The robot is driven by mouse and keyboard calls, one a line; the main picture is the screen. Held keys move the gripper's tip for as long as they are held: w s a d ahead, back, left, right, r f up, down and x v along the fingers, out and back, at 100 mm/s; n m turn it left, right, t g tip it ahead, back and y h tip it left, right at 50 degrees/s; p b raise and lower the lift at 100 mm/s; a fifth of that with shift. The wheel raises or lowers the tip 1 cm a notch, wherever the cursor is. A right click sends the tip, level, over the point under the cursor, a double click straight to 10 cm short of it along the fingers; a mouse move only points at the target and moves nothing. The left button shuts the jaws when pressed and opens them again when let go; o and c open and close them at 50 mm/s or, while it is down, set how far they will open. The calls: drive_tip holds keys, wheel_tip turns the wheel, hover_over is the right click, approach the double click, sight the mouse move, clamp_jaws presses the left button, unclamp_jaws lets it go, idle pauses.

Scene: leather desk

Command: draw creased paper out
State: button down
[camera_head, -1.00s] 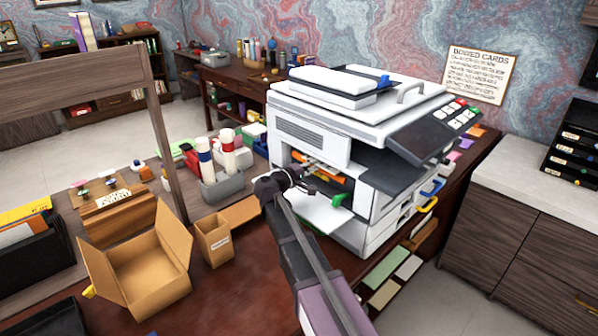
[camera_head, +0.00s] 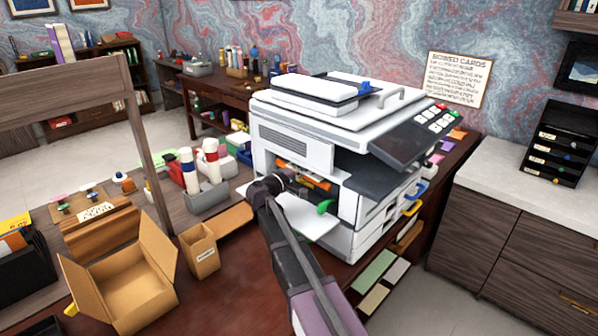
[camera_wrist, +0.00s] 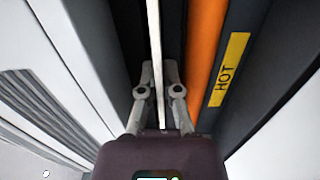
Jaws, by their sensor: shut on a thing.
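The white copier (camera_head: 300,138) stands on the desk with its side opening exposed and a white flap (camera_head: 305,217) folded down. My gripper (camera_head: 292,177) is at this opening, above the flap. In the wrist view my gripper (camera_wrist: 160,68) is shut on a thin white sheet, the creased paper (camera_wrist: 154,30), seen nearly edge-on between the fingers. Its creases and its far end cannot be made out. An orange roller (camera_wrist: 204,45) with a yellow HOT label (camera_wrist: 229,70) lies close to the right of the fingers.
A green lever (camera_head: 325,206) is at the flap's right side. An open cardboard box (camera_head: 125,283), a small brown carton (camera_head: 200,252) and a grey bottle holder (camera_head: 207,195) stand to the left. The dark red desk top (camera_head: 225,305) is clear in front.

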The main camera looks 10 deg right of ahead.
drive_tip(key=shift+s+a, duration=0.1)
drive_tip(key=shift+a, duration=0.05)
drive_tip(key=shift+v, duration=7.35)
drive_tip(key=shift+r, duration=0.2)
drive_tip(key=shift+r+p, duration=1.4)
drive_tip(key=shift+p, duration=0.15)
